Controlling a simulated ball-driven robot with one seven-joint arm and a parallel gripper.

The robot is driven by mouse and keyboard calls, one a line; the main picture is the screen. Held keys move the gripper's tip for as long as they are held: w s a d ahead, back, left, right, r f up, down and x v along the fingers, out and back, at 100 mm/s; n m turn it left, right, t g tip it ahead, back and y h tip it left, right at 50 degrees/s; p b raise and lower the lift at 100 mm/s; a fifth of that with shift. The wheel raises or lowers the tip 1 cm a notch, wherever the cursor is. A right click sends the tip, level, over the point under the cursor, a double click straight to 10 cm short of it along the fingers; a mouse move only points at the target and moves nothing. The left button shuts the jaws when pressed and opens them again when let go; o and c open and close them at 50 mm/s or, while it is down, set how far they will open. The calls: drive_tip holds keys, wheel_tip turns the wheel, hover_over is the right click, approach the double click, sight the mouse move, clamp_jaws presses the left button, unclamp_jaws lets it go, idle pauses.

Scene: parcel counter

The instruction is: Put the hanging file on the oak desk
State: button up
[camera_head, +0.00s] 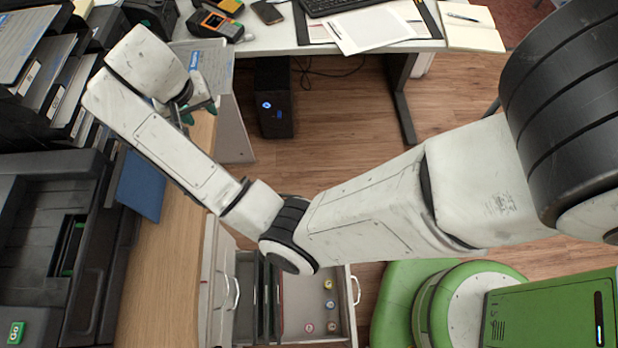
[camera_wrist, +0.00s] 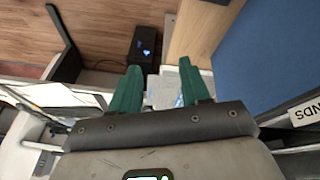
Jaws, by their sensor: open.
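The oak desk (camera_head: 165,255) is the long wooden top running up the left side; its wood also shows in the wrist view (camera_wrist: 197,32). My gripper (camera_head: 200,108) hangs over its far end, mostly behind my own wrist. The wrist view shows its green fingers (camera_wrist: 160,67) apart, with nothing clasped. A pale grey sheet-like piece with a blue mark (camera_head: 207,58) is just beyond the gripper and looks like the hanging file; I cannot be sure. A pale piece with blue (camera_wrist: 165,92) shows between the fingers. A blue panel (camera_head: 140,187) stands at the desk's left edge.
Black trays (camera_head: 70,95) with grey files crowd the left; a dark machine (camera_head: 45,250) lies below them. A white desk (camera_head: 290,35) at the back holds a card reader (camera_head: 215,25), papers and keyboard. An open drawer (camera_head: 312,300) juts out below. Bare oak lies mid-desk.

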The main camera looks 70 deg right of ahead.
drive_tip(key=s+d+f+n, duration=0.2)
drive_tip(key=s+f+n, duration=0.1)
drive_tip(key=s+f, duration=0.4)
drive_tip(key=s+a+f+n+y, duration=0.1)
drive_tip(key=s+a+f+n, duration=0.1)
drive_tip(key=s, duration=0.5)
drive_tip(key=s+a+f+n+y, duration=0.1)
drive_tip(key=s+a+f+n, duration=0.1)
drive_tip(key=s+a, duration=0.2)
drive_tip(key=s+a+f+n+y, duration=0.1)
drive_tip(key=s+a+f+n, duration=0.1)
drive_tip(key=s, duration=0.7)
drive_tip(key=shift+s+a+f, duration=0.15)
drive_tip(key=shift+s+a, duration=0.2)
drive_tip(key=shift+a, duration=0.05)
drive_tip(key=shift+s, duration=0.1)
